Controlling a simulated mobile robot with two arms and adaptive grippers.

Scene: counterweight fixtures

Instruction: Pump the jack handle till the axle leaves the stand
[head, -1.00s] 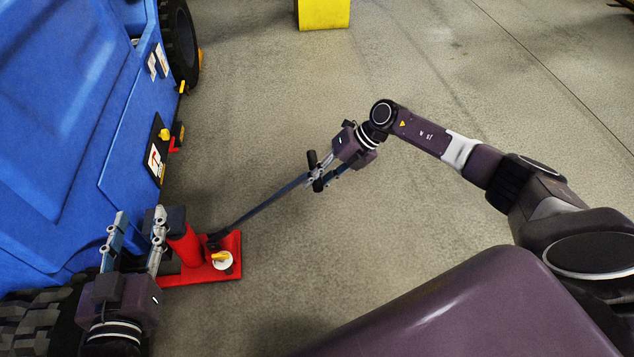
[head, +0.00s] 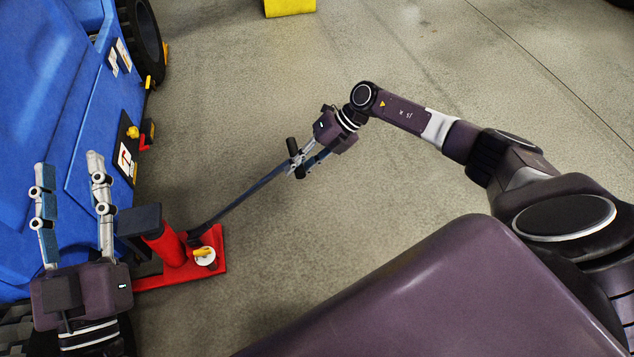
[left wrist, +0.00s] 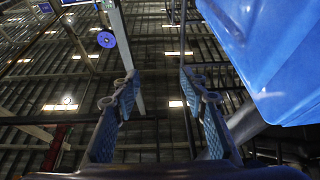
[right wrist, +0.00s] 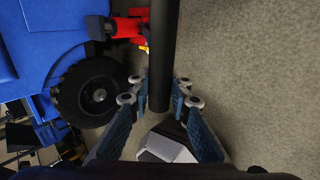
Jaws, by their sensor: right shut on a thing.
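The red floor jack (head: 172,250) stands beside the blue vehicle in the head view, with a dark pad (head: 140,219) on top. Its long dark jack handle (head: 245,193) slopes up to the right; it also shows in the right wrist view (right wrist: 161,50). My right gripper (head: 296,164) is shut on the handle near its upper end, by a black crosspiece. My left gripper (head: 67,162) is open and empty, left of the jack and in front of the vehicle's side. It also shows open in the left wrist view (left wrist: 158,85). I cannot make out the axle or the stand.
The blue vehicle (head: 50,110) fills the left, with a wheel (head: 140,35) at the back; a wheel also shows in the right wrist view (right wrist: 92,92). A white knob with a yellow lever (head: 205,257) is on the jack base. A yellow block (head: 289,7) lies far back. The middle floor is clear.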

